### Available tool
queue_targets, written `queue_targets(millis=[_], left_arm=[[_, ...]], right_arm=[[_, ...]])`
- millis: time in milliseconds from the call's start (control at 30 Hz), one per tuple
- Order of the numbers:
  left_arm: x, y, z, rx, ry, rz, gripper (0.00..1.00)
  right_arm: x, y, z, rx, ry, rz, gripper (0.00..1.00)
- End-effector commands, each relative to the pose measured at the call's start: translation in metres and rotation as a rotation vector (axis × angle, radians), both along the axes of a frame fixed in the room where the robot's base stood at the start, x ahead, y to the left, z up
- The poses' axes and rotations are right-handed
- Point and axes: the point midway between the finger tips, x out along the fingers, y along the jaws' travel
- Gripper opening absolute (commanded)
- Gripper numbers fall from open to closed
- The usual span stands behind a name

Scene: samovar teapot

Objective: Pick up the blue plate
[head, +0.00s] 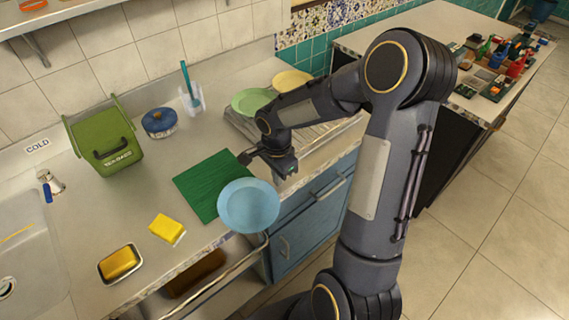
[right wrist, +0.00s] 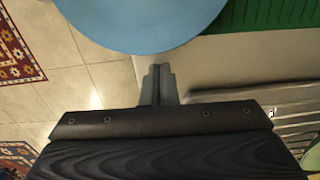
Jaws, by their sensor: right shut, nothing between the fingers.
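The blue plate (head: 248,206) lies at the front of the counter, over the corner of a green board (head: 205,186), and appears to overhang the counter's front edge. In the right wrist view the plate (right wrist: 150,18) fills the top middle, beyond the fingertips. My right gripper (head: 246,157) is above the counter, behind the plate and apart from it. Its fingers (right wrist: 158,72) are closed together with nothing between them. My left gripper is not in either view.
A drying rack (head: 312,135) with a green plate (head: 254,101) and a yellow plate (head: 291,79) stands behind my right arm. A yellow sponge (head: 167,229), a soap dish (head: 119,263) and a green bin (head: 104,142) stand to the left. A rail (head: 215,278) runs along the counter front.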

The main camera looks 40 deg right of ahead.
Motion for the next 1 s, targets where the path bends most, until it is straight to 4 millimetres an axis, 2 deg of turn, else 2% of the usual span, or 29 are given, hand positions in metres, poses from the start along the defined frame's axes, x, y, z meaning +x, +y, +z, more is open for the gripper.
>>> queue_targets(millis=[200, 500, 733, 1000], left_arm=[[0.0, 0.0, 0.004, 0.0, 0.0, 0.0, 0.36], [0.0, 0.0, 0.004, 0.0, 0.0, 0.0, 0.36], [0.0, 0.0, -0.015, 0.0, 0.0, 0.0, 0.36], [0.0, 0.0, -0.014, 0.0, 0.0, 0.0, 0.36]], right_arm=[[-0.001, 0.014, 0.0, -0.001, 0.001, 0.001, 0.0], [-0.001, 0.015, 0.0, -0.001, 0.001, 0.0, 0.0], [-0.001, 0.034, -0.003, -0.001, -0.002, 0.004, 0.0], [-0.002, 0.038, 0.0, 0.001, 0.001, 0.0, 0.0]])
